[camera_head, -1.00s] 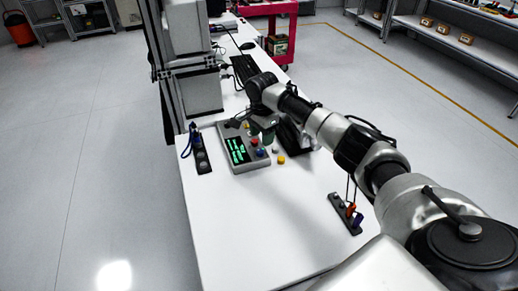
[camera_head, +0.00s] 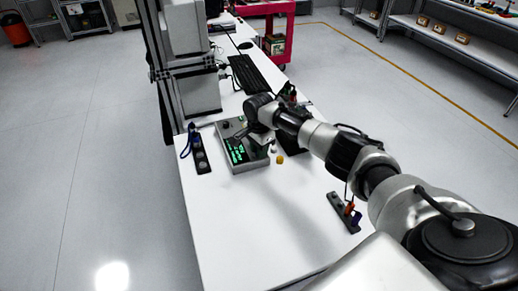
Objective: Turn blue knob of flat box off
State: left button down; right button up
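The flat box (camera_head: 251,165) is a grey panel lying on the white table, with a lit green-text screen (camera_head: 238,153) on its left part. My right gripper (camera_head: 244,134) is over the box's upper middle, reaching in from the right. The blue and red knobs are hidden behind my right gripper and wrist. I cannot tell whether the fingers touch a knob, or whether they are open or shut; they are small and dark here. My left gripper is not in view.
A black strip with a blue cable (camera_head: 199,152) lies left of the box. Another strip (camera_head: 343,212) lies near the right table edge. A keyboard (camera_head: 250,75) lies behind. The front white table (camera_head: 240,235) is clear.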

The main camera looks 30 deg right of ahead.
jog(key=shift+c, duration=0.7)
jog(key=shift+r+n+p, duration=0.15)
jog(key=shift+n+p, duration=0.6)
jog(key=shift+n, duration=0.15)
jog(key=n+p, duration=0.1)
jog(key=n, duration=0.1)
jog(key=shift+n, duration=0.3)
jog(key=n+p, duration=0.1)
jog(key=n, duration=0.2)
jog(key=shift+n, duration=0.3)
jog(key=shift+n+p, duration=0.5)
jog(key=shift+n, duration=1.4)
